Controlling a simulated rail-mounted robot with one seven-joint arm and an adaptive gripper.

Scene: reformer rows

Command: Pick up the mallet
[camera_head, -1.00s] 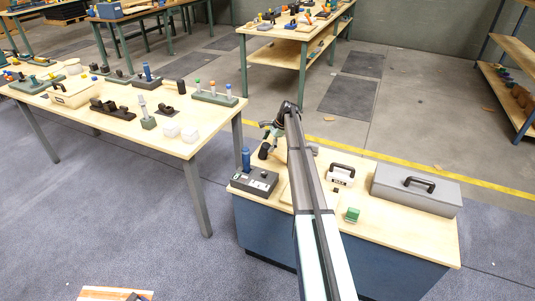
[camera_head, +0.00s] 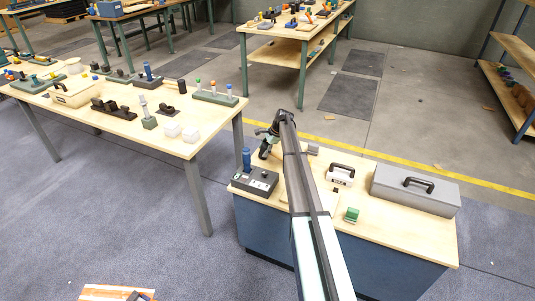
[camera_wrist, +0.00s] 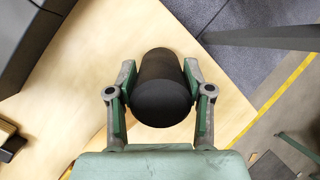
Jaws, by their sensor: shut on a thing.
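In the wrist view a thick dark cylinder, which looks like part of the mallet (camera_wrist: 161,98), is between the two green fingers of my gripper (camera_wrist: 160,76). The fingers press on it from both sides, so the gripper is shut on it. In the head view my gripper (camera_head: 265,146) is at the far left edge of the near blue-sided bench, beyond the control box. The mallet is small and dark there and mostly merges with the gripper. The rest of the mallet is hidden from me.
The bench top (camera_head: 395,224) carries a dark control box (camera_head: 255,182) with a blue handle, a white case (camera_head: 341,175), a green block (camera_head: 351,215) and a grey toolbox (camera_head: 405,192). A longer table (camera_head: 150,135) with several fixtures stands left across a floor gap.

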